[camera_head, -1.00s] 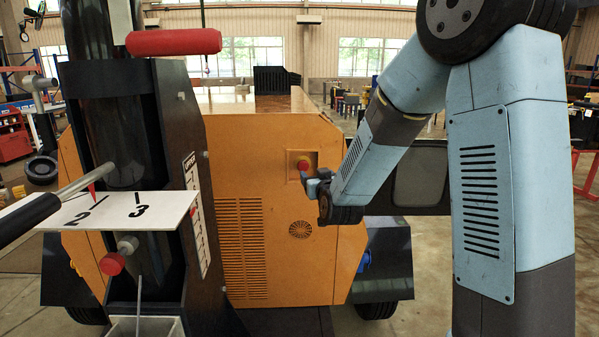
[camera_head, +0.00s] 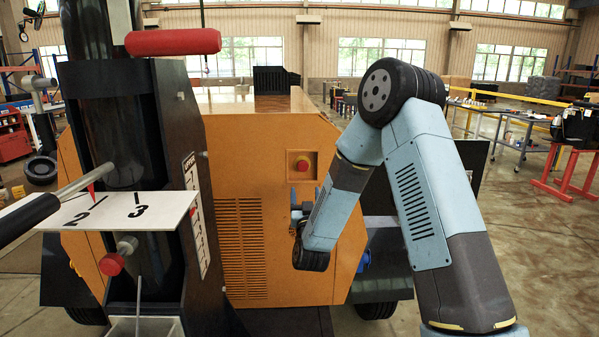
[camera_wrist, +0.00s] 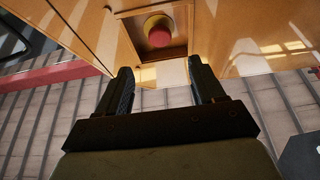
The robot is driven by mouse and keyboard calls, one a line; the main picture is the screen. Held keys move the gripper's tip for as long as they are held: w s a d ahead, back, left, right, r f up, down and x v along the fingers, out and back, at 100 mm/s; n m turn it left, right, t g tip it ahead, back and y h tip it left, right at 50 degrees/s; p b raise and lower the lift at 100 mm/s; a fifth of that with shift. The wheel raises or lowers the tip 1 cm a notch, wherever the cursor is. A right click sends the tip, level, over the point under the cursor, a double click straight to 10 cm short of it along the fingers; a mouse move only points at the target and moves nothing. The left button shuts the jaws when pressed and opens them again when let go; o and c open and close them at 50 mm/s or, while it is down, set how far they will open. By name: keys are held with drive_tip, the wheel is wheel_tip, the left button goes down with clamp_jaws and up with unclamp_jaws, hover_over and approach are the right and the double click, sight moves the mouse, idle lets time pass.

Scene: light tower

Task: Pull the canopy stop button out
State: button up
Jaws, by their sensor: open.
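The canopy stop button (camera_head: 303,164) is a red knob on a yellow ring, set in a square recess on the orange canopy (camera_head: 262,150). In the wrist view the red button (camera_wrist: 159,37) shows at the top centre, ahead of the two fingers. My gripper (camera_wrist: 160,88) is open and empty, with its dark fingers apart. In the head view my gripper (camera_head: 297,213) is in front of the orange panel, below the button and apart from it. Its fingers are small and partly hidden by my wrist there.
A black mast with a white number plate (camera_head: 140,210) stands at the left. A red-gripped handle (camera_head: 174,41) and a red knob (camera_head: 112,264) are on it. Vent slots (camera_head: 240,245) mark the panel below. A work table (camera_head: 520,135) stands far right on open floor.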

sight(303, 167)
drive_tip(key=x, duration=1.1)
drive_tip(key=shift+w, duration=0.25)
drive_tip(key=shift+c, duration=0.5)
clamp_jaws()
